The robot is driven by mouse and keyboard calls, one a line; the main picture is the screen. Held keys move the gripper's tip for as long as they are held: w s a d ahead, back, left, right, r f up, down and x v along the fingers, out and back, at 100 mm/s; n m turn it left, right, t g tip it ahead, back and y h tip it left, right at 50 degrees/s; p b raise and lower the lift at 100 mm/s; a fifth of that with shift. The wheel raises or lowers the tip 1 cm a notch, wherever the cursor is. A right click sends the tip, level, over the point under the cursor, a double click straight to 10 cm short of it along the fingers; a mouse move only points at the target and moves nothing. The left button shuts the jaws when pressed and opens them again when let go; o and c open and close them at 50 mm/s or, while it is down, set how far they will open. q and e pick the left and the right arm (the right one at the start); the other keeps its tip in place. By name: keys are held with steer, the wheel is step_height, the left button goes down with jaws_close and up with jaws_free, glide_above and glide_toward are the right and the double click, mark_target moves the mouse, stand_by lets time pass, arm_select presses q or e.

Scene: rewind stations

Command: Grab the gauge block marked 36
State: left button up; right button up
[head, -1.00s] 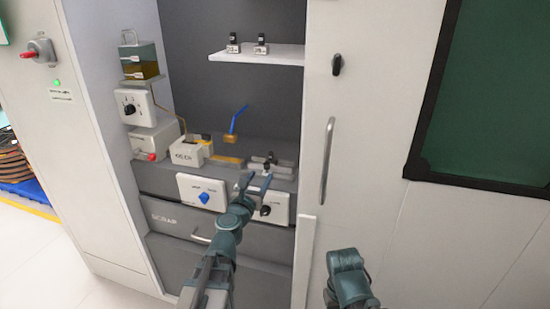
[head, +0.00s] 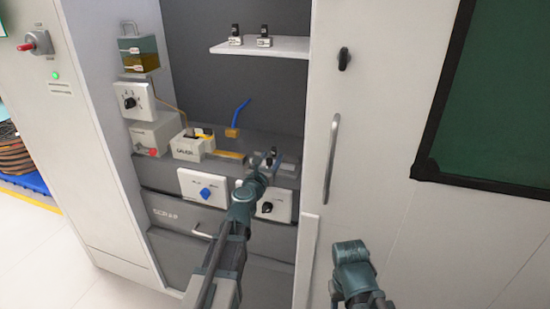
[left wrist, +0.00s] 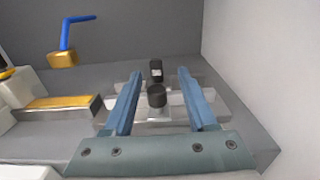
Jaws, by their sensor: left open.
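Two small blocks with black grips stand on the shelf, the left one (head: 236,40) and the right one (head: 264,42). Their marks are too small to read. My left gripper (head: 266,161) is over the right part of the grey bench and partly hides what is there. In the left wrist view its open fingers stand either side of a near black-topped piece (left wrist: 157,96) and a far black post with a pale label (left wrist: 156,71), above a light grey base (left wrist: 178,103). No number 36 is legible. My right gripper is out of view.
The white shelf (head: 285,49) is above the bench. A labelled cream box (head: 190,149), a brass piece with a blue handle (head: 233,131) and a white dial box (head: 135,101) are to the left. A cabinet wall with a handle (head: 331,155) bounds the right side.

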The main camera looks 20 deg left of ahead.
mark_target(273, 151)
arm_select(q)
steer(key=w, duration=0.5)
steer(key=shift+a+r, duration=0.25)
steer(key=shift+w+d, duration=0.1)
steer(key=shift+w, duration=0.05)
jaws_close()
